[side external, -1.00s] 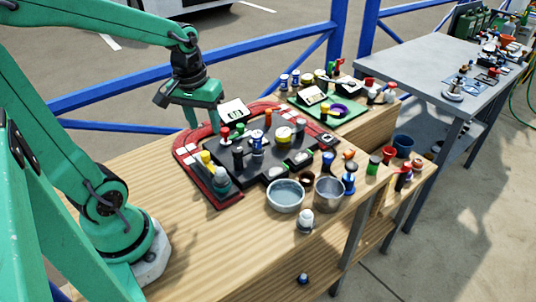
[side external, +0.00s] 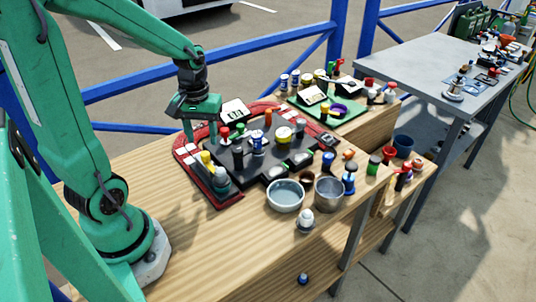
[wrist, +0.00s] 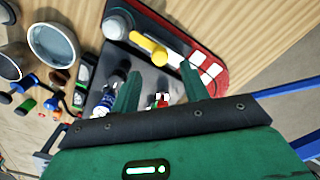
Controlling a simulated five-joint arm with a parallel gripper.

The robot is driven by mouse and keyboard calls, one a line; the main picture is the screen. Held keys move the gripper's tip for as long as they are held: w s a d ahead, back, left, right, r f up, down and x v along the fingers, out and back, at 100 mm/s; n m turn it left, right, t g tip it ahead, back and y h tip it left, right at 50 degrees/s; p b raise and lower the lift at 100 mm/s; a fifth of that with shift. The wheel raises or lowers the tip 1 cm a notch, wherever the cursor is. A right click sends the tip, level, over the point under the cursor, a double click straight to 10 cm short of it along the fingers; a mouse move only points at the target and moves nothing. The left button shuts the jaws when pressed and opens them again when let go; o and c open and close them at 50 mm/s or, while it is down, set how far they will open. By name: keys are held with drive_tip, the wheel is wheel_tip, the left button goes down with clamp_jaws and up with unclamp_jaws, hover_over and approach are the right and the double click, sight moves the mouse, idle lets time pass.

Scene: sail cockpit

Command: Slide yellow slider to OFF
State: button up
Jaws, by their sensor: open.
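In the wrist view the yellow knob (wrist: 150,49) shows as a slanted peg with a rounded head, ahead of my fingertips. My gripper (side external: 200,138) is open over the far left part of the panel, beyond the yellow knob. In the wrist view my two fingers (wrist: 160,82) are apart with nothing held. I cannot read any ON or OFF marking.
A red border with white blocks (wrist: 205,68) edges the dark panel (side external: 250,163). Knobs, including red ones (side external: 225,132), stand close to my gripper. Two bowls (side external: 285,195) sit at the front. The left of the wooden table (side external: 145,175) is clear.

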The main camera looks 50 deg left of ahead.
sight(205, 153)
drive_tip(key=shift+f, duration=2.55)
clamp_jaws()
